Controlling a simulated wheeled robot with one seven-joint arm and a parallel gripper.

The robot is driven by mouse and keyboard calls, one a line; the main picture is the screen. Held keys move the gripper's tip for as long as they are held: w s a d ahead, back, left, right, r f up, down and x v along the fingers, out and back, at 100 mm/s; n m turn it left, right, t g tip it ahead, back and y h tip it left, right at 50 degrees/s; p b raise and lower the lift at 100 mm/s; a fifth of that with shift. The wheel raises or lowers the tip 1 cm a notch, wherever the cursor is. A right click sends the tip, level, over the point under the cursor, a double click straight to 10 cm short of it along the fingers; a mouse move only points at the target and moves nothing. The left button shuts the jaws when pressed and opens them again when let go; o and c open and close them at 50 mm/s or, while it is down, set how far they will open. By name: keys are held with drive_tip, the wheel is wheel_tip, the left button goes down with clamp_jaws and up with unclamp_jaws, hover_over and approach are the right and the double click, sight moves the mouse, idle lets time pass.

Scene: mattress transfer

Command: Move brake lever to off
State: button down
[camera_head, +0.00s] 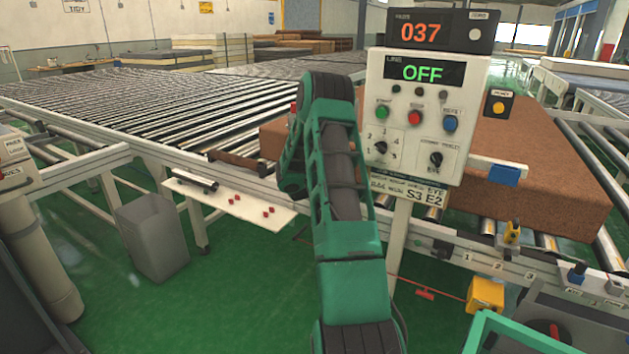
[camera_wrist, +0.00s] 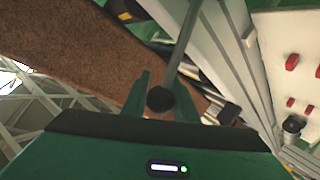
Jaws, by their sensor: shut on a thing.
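In the wrist view a lever with a round black knob (camera_wrist: 160,99) and a straight grey rod (camera_wrist: 182,45) stands between my fingers; I take it to be the brake lever. My gripper (camera_wrist: 160,95) is shut on the knob, with one green finger on each side. The rod runs away from the knob toward the top of the view. Any off mark by the lever is not readable. In the head view my green arm hides the gripper, and I cannot make out the held lever there.
A control panel (camera_head: 423,120) reading OFF stands right of my arm. A brown mattress slab (camera_head: 540,170) lies on the rollers behind it. A white shelf (camera_head: 232,205) with small red pieces and a grey bin (camera_head: 152,237) are left. Yellow (camera_head: 512,232) and blue (camera_head: 577,272) handles are at right.

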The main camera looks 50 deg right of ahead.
drive_tip(key=shift+w+a+f+n+g, duration=0.1)
drive_tip(key=shift+w+f+n+g, duration=0.15)
drive_tip(key=shift+w, duration=0.35)
drive_tip(key=shift+w+a+f+n+g, duration=0.15)
drive_tip(key=shift+w+f+n, duration=0.1)
drive_tip(key=shift+w, duration=0.6)
drive_tip(key=c, duration=1.4)
unclamp_jaws()
drive_tip(key=shift+w+f, duration=0.1)
drive_tip(key=shift+f, duration=0.1)
drive_tip(key=shift+c, duration=0.2)
drive_tip(key=v, duration=1.1)
drive_tip(key=shift+d, duration=0.1)
